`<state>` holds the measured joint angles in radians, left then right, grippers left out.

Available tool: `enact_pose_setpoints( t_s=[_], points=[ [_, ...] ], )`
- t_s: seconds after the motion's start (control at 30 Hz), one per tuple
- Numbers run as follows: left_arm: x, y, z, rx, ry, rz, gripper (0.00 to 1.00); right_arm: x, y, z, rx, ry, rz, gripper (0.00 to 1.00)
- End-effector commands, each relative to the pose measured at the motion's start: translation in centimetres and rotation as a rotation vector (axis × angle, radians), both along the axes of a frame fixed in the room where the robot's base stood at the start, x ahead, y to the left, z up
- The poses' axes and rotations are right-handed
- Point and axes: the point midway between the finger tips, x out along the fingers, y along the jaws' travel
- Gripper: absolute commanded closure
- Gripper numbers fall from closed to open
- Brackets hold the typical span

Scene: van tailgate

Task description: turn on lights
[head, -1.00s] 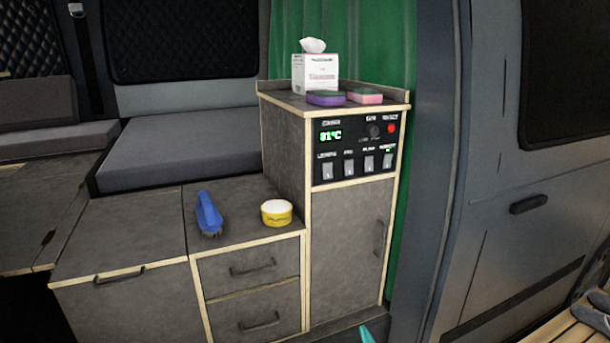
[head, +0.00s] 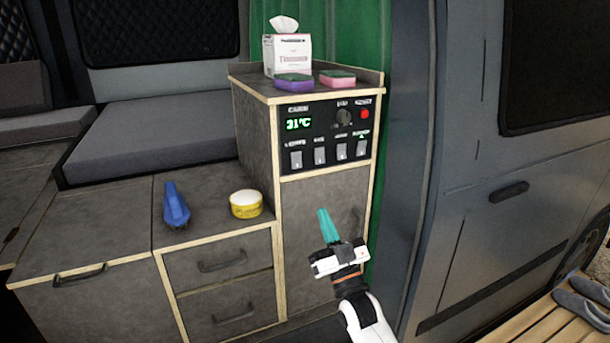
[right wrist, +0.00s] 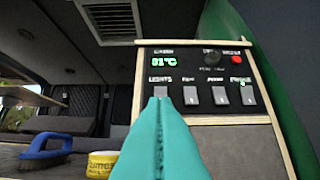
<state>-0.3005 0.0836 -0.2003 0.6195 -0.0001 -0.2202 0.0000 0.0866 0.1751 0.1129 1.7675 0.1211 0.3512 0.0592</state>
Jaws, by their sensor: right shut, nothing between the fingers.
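A black control panel (head: 326,134) is set in the upper front of the tall grey cabinet, with a green 31°C display, a knob, a red button and a row of several grey switches. The leftmost switch (head: 296,160) is labelled LIGHTS in the right wrist view (right wrist: 160,92). My right gripper (head: 326,222) is in front of the cabinet door, below the panel and apart from it. Its teal fingers are shut and empty. In the right wrist view the fingertips (right wrist: 158,102) overlap the lower part of the LIGHTS switch. My left gripper is out of view.
A tissue box (head: 287,54), a purple sponge (head: 293,83) and a pink sponge (head: 338,78) sit on the cabinet top. A blue brush (head: 176,205) and a yellow tub (head: 245,204) sit on the lower counter. The van's side door (head: 490,220) is at right.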

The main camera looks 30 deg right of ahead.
Motion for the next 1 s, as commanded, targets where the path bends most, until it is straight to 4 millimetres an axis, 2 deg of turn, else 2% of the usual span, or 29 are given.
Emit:
enact_pose_setpoints(
  t_s=[0.17, 0.5, 0.73, 1.0],
  points=[
    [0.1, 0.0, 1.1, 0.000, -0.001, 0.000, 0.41, 2.0, -0.1, 2.1, -0.002, -0.002, 0.000, 1.00],
    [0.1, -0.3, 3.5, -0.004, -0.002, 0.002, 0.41, 7.8, -0.4, 6.6, -0.001, -0.001, -0.001, 1.00],
    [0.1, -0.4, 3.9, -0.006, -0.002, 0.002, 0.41, 10.6, -0.6, 5.7, 0.000, 0.002, 0.000, 1.00],
    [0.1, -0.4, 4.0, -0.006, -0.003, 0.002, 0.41, 11.5, -0.6, 5.4, 0.000, 0.001, 0.000, 1.00]
  ],
)
